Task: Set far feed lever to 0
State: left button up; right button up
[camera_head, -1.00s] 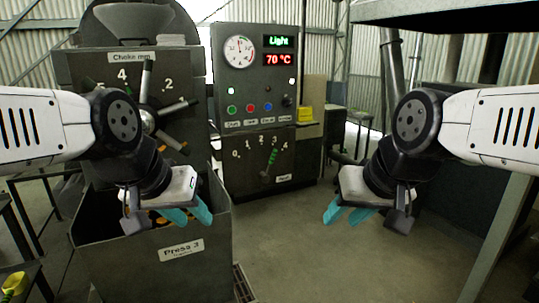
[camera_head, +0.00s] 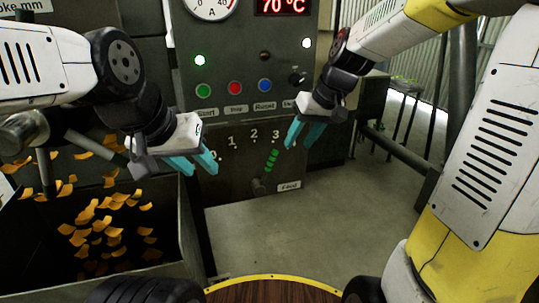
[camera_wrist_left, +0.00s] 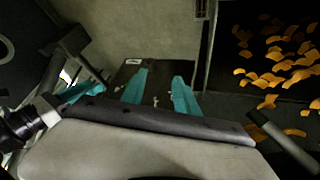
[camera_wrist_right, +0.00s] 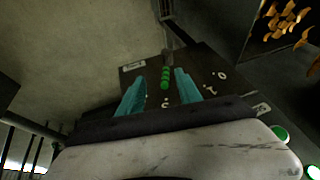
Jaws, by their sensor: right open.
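The feed lever (camera_head: 272,160) has a ribbed green handle and stands on the dark lower panel of the cabinet. It leans slightly right, toward the 3 of an arc marked from 0 at the left; the 4 is hidden. My right gripper (camera_head: 302,142) is open and empty, up and right of the handle in the head view. In the right wrist view the handle (camera_wrist_right: 165,77) shows ahead, between the two spread teal fingers (camera_wrist_right: 160,92), with no visible contact. My left gripper (camera_head: 195,167) is open and empty, left of the lever, near the 0 mark.
The control panel (camera_head: 245,65) with buttons and lamps is above the lever. An open bin (camera_head: 190,235) with orange flakes stands at the left. A choke lever rod (camera_head: 95,148) reaches out near my left gripper. Floor (camera_head: 330,225) in front of the panel is clear.

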jog(key=n+g+y, duration=0.1)
jog(key=y, duration=0.1)
send_near(269, 161)
jog(key=w+f, duration=0.1)
jog(key=w+a+f, duration=0.1)
jog(key=shift+w+f, duration=0.15)
jog(key=shift+f, duration=0.25)
jog(key=x, duration=0.8)
jog(key=shift+s, duration=0.2)
grip_shut()
dwell(0.4)
